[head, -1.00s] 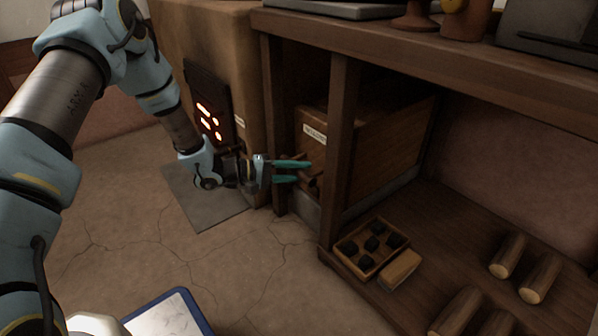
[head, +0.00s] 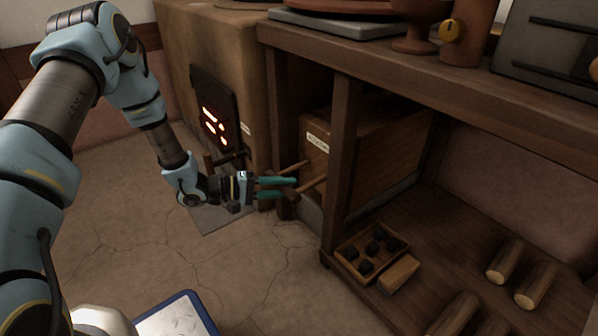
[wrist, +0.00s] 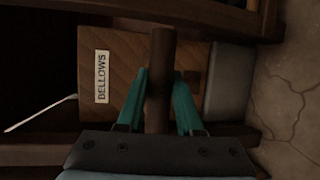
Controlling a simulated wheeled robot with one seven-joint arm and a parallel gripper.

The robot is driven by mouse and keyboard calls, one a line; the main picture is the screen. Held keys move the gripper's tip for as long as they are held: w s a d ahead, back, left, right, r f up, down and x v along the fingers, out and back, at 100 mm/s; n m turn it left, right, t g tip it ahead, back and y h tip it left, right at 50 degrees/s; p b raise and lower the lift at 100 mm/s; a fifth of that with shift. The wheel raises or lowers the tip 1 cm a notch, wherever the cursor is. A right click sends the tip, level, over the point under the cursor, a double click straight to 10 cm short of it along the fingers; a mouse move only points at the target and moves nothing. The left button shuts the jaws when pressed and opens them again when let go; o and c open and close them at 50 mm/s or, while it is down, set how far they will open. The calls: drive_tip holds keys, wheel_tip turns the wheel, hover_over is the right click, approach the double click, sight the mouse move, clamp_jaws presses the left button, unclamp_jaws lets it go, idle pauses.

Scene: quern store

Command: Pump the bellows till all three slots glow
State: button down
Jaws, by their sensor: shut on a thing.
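The bellows is a wooden box with a "BELLOWS" label (wrist: 102,77), set under the bench; its front also shows in the head view (head: 316,160). Two pale wooden rods (head: 296,167) reach out from it towards my gripper. My gripper (head: 290,188) is low in front of the box, its teal fingers shut on the bellows handle. In the wrist view the dark brown handle (wrist: 162,75) lies between both fingers. The furnace door (head: 228,98) left of the bellows has glowing orange openings (head: 212,117). I cannot tell clearly whether each slot is fully lit.
A compartment tray with dark lumps (head: 345,262) and several logs (head: 537,285) lie on the lower shelf. A blue-edged board (head: 180,318) is at the bottom. The floor left of the gripper is mostly clear.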

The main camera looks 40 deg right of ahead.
drive_tip(key=a+p, duration=0.3)
drive_tip(key=a, duration=0.5)
drive_tip(key=shift+w+a, duration=0.25)
drive_tip(key=c, duration=0.6)
unclamp_jaws()
drive_tip(key=p+v, duration=0.3)
drive_tip(key=v, duration=0.7)
drive_tip(key=shift+w+a+r, duration=0.1)
drive_tip(key=shift+w+a, duration=0.1)
drive_tip(key=shift+a, duration=0.1)
